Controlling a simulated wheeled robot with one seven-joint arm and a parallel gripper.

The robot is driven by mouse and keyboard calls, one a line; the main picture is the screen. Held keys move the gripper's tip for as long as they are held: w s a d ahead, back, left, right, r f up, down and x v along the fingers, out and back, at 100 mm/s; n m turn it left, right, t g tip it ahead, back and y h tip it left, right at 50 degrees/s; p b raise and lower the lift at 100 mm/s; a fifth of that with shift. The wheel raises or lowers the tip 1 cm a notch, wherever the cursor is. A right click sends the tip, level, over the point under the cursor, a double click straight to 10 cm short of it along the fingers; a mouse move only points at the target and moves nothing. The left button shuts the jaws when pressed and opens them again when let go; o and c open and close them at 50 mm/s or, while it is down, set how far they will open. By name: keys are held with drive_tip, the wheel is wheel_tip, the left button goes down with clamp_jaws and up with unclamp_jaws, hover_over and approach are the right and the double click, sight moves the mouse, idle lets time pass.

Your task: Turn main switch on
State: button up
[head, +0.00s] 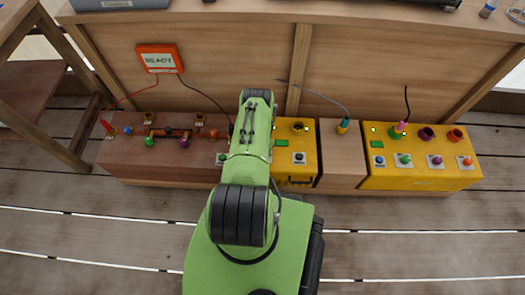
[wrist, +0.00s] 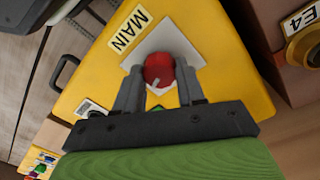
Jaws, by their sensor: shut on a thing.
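In the wrist view, the main switch is a round red knob (wrist: 158,66) with a small pale mark, on a white plate (wrist: 188,42) on a yellow panel (wrist: 85,68). A label reading MAIN (wrist: 129,30) lies beside it. My gripper (wrist: 159,75) has one dark finger on each side of the knob and is shut on it. In the head view, my green arm covers the main switch and my gripper. The yellow box (head: 309,158) shows just right of the arm.
A brown block with an E4 label (wrist: 299,19) and a brass fitting (wrist: 308,47) stands close right in the wrist view. In the head view, an orange READY display (head: 160,57) hangs at the back left. Another yellow box (head: 425,183) with coloured knobs stands right.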

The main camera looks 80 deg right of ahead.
drive_tip(key=shift+m, duration=1.7)
drive_tip(key=o, duration=1)
drive_tip(key=shift+o, duration=0.2)
wheel_tip(320, 180, up, 16)
drive_tip(key=p, duration=0.6)
drive_tip(key=shift+w+d+f, duration=0.15)
drive_tip(key=shift+w+d, duration=0.1)
